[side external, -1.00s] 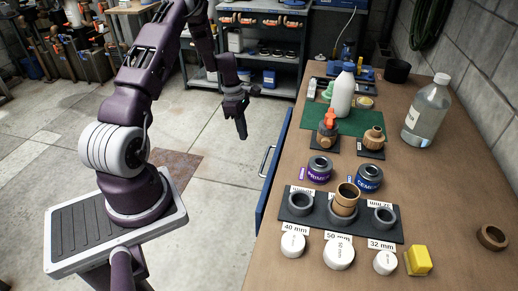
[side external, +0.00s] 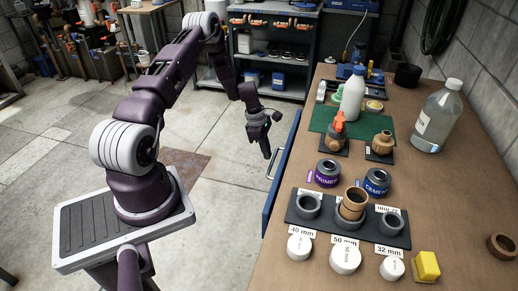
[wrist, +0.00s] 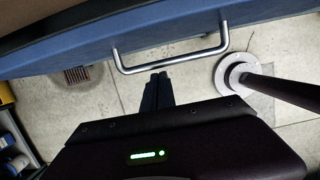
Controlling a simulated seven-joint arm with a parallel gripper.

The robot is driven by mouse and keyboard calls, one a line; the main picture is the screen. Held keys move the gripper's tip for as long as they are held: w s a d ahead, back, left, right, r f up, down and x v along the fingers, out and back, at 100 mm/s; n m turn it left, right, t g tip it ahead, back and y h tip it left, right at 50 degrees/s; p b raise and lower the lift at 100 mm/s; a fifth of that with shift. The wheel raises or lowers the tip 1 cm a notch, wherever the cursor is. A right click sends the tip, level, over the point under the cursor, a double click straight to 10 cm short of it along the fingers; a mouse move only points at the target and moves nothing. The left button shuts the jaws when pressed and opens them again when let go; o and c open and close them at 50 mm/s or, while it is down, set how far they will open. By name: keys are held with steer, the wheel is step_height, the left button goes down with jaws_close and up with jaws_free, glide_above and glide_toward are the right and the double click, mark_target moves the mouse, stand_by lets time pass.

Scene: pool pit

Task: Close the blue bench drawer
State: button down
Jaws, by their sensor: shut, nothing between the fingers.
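The blue drawer front (side external: 281,178) runs along the left edge of the bench, with a metal bar handle (side external: 274,166) on its outer face. A strip of the drawer front shows beyond the bench top's edge; how far it stands out is hard to tell. My gripper (side external: 266,154) is shut and empty, pointing down just outside the handle. In the wrist view the shut fingers (wrist: 159,78) are close below the handle (wrist: 172,64), near its middle; contact cannot be told. The blue drawer front (wrist: 75,52) spans the top of that view.
The wooden bench top (side external: 450,185) carries a white bottle (side external: 352,98), a clear bottle (side external: 436,118), cans, pipe fittings and a dark holder (side external: 325,225) with several rings. The floor (side external: 225,215) between my base and the bench is clear. A shelf rack (side external: 270,60) stands behind.

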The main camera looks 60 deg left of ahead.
steer(key=shift+w+d, duration=0.1)
steer(key=shift+w+d+r, duration=0.1)
steer(key=shift+w+d, duration=1.75)
